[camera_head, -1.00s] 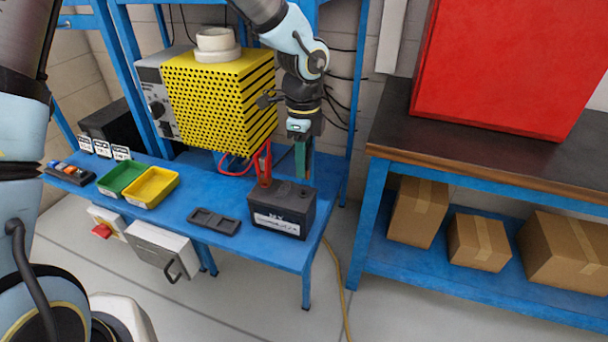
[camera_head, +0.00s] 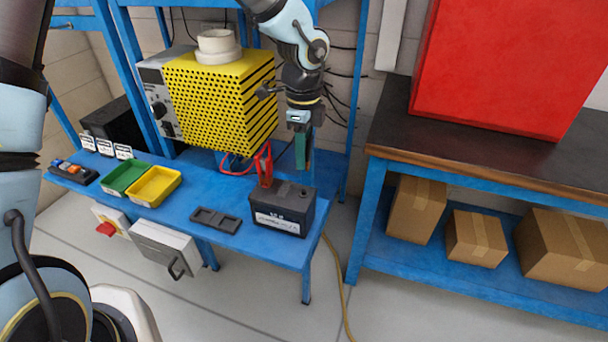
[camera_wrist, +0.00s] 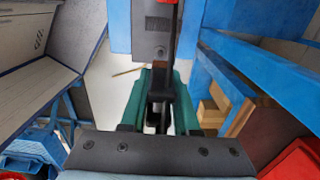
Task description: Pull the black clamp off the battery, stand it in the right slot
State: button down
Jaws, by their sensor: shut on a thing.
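The dark battery (camera_head: 282,212) stands at the right end of the blue bench. A red clamp (camera_head: 264,166) is on its left terminal; its right terminal post looks bare. My gripper (camera_head: 303,160) is above the right side of the battery, its teal fingers pointing down. In the wrist view, my gripper (camera_wrist: 160,105) is shut on the black clamp (camera_wrist: 168,85), and part of the battery (camera_wrist: 151,30) shows beyond it. In the head view the clamp is hard to tell from the fingers. The dark two-slot holder (camera_head: 216,220) lies left of the battery; both slots look empty.
Green (camera_head: 124,179) and yellow (camera_head: 153,186) trays sit on the bench's left part. The yellow perforated box (camera_head: 220,105) stands behind. A second bench (camera_head: 470,150) with a red cabinet (camera_head: 500,70) is at right.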

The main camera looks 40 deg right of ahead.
aim_at(308, 141)
jog(key=shift+r+p, duration=1.25)
jog(key=shift+r, duration=0.3)
jog(key=shift+a+f, duration=0.1)
